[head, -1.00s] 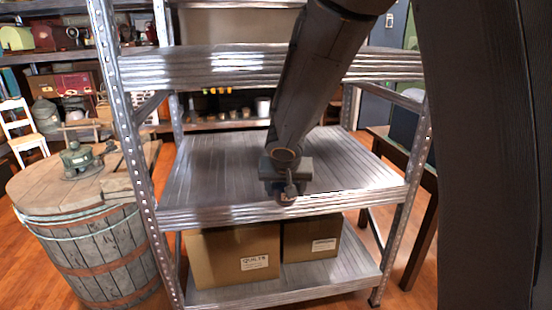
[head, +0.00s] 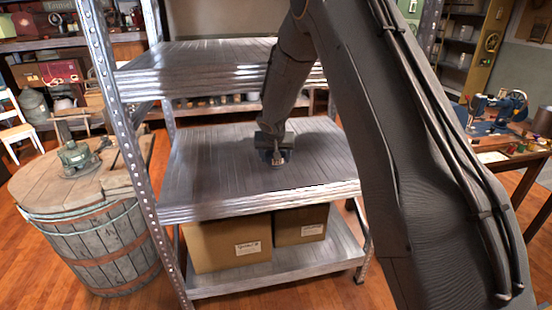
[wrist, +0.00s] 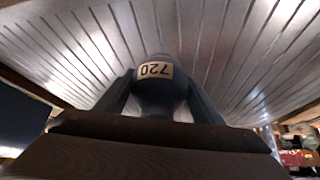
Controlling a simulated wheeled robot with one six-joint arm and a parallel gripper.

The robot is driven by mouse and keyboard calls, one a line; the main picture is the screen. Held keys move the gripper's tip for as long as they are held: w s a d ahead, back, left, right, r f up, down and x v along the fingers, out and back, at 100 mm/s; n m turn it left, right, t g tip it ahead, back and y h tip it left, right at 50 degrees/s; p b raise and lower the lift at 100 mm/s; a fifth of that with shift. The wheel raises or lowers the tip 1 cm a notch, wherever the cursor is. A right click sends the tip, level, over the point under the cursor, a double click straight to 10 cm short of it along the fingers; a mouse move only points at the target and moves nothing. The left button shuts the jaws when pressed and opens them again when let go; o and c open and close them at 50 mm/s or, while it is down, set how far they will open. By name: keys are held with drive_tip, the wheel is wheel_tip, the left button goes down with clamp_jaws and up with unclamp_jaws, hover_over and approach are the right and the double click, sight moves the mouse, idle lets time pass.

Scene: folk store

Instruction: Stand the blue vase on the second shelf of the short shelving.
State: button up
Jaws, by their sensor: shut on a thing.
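My gripper (head: 274,158) is over the middle board (head: 200,165) of the short shelving, the second from the bottom, set in from its front edge. In the wrist view, my gripper's dark fingers (wrist: 158,92) are shut on a dark, rounded vase (wrist: 155,98). A tan label reading 720 shows upside down on it. The vase's blue colour is hard to make out in this light. In the head view my gripper and arm hide most of the vase. I cannot tell whether its base touches the board.
Cardboard boxes (head: 228,245) sit on the bottom board. A barrel (head: 95,240) stands left, a sewing-machine table (head: 500,145) right. The middle board looks clear around my gripper.

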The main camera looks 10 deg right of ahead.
drive_tip(key=shift+w+d, duration=0.15)
drive_tip(key=shift+w, duration=0.45)
drive_tip(key=shift+f, duration=1.75)
drive_tip(key=shift+f, duration=0.15)
drive_tip(key=o, duration=1.2)
